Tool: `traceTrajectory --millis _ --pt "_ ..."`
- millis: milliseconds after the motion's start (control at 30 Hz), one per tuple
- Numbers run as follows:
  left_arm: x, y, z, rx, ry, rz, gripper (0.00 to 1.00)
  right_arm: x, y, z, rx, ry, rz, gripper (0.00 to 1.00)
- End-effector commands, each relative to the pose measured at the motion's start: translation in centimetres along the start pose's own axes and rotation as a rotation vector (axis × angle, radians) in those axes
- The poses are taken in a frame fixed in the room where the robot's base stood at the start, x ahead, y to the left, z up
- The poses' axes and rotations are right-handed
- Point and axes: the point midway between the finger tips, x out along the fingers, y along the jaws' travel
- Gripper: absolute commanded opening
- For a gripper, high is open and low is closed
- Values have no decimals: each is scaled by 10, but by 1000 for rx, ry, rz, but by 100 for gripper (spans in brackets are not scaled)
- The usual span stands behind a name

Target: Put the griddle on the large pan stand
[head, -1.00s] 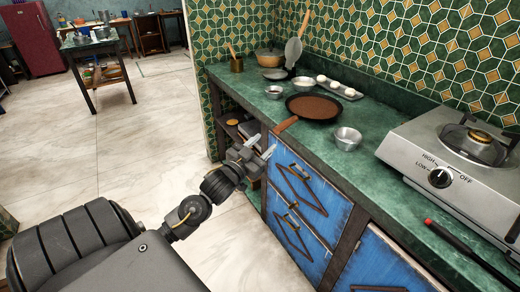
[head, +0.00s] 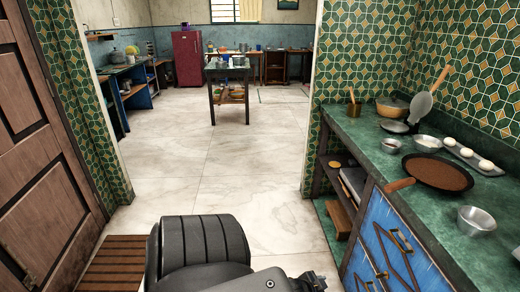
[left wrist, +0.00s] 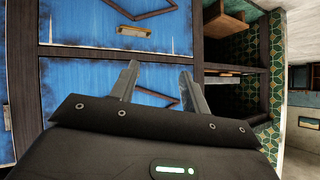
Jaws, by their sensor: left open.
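The griddle (head: 437,172) is a round, dark-rimmed pan with a brown inner surface, lying flat on the green counter. Its wooden handle (head: 398,185) points to the left, over the counter's front edge. My left gripper (left wrist: 160,72) is open and empty in the left wrist view, its two fingers apart in front of the blue cabinet doors. It is clear of the griddle. In the head view only my left arm shows at the bottom edge. The large pan stand is in neither view now. My right gripper is not in view.
Blue cabinet doors (head: 385,245) are below. The tiled floor (head: 230,170) to the left is open.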

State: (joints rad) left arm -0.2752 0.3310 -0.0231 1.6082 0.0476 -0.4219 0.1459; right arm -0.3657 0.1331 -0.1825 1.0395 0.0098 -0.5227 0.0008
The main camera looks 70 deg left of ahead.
Motion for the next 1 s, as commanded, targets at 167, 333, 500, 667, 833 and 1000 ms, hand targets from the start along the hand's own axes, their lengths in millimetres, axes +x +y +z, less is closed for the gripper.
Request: traceTrajectory --millis 167,333,500,667,833,1000 --pt "-17 74 175 45 -364 97 46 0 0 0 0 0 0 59" --pt "-64 128 288 95 -610 185 46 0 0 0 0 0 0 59" --pt "-98 158 340 126 -732 237 46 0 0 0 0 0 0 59" --pt "-107 163 351 135 -760 249 46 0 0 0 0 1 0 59" --pt "-106 163 351 134 -758 248 46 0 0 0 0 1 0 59" --pt "-106 163 351 134 -758 248 46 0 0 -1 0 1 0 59"
